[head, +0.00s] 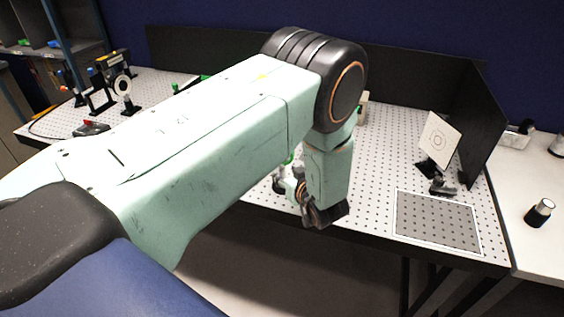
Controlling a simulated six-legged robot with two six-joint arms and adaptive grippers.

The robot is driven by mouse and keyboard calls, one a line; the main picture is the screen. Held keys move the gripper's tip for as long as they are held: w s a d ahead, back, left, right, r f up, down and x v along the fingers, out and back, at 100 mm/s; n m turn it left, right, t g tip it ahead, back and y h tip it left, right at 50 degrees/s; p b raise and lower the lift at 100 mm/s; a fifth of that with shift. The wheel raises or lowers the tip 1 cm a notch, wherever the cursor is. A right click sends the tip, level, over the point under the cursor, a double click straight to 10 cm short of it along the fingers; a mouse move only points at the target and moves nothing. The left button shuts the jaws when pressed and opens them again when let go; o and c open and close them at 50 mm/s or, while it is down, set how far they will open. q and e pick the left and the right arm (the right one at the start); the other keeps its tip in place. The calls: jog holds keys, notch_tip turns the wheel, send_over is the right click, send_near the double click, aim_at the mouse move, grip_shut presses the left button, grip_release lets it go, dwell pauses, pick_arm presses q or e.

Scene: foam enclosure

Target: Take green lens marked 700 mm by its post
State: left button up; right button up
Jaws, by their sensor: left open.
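My left arm crosses the view from the left, and its gripper (322,213) hangs down at the front edge of the perforated optics table (385,146). The gripper is open; its fingers are small and partly hidden by the wrist. A small green-topped part (289,159) shows just behind and left of the gripper, mostly hidden by my arm. I cannot tell if it is the green lens, and no 700 mm marking is readable. Other bits of green (175,87) show behind the forearm. My right gripper is not in view.
A white target card (439,139) stands on the right of the table, near a black panel (470,120). A framed grid plate (437,220) lies at the front right. Mounted optics (124,88) stand at the far left.

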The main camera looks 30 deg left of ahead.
aim_at(284, 172)
pick_arm(q)
jog(key=shift+x, duration=1.35)
jog(key=shift+w+a, duration=0.1)
jog(key=shift+a, duration=0.05)
jog(key=shift+c, duration=1.4)
jog(key=shift+s+r, duration=0.25)
jog(key=shift+s, duration=0.05)
jog(key=c, duration=0.6)
jog(key=shift+w+f, duration=0.1)
jog(key=shift+w, duration=0.05)
grip_shut()
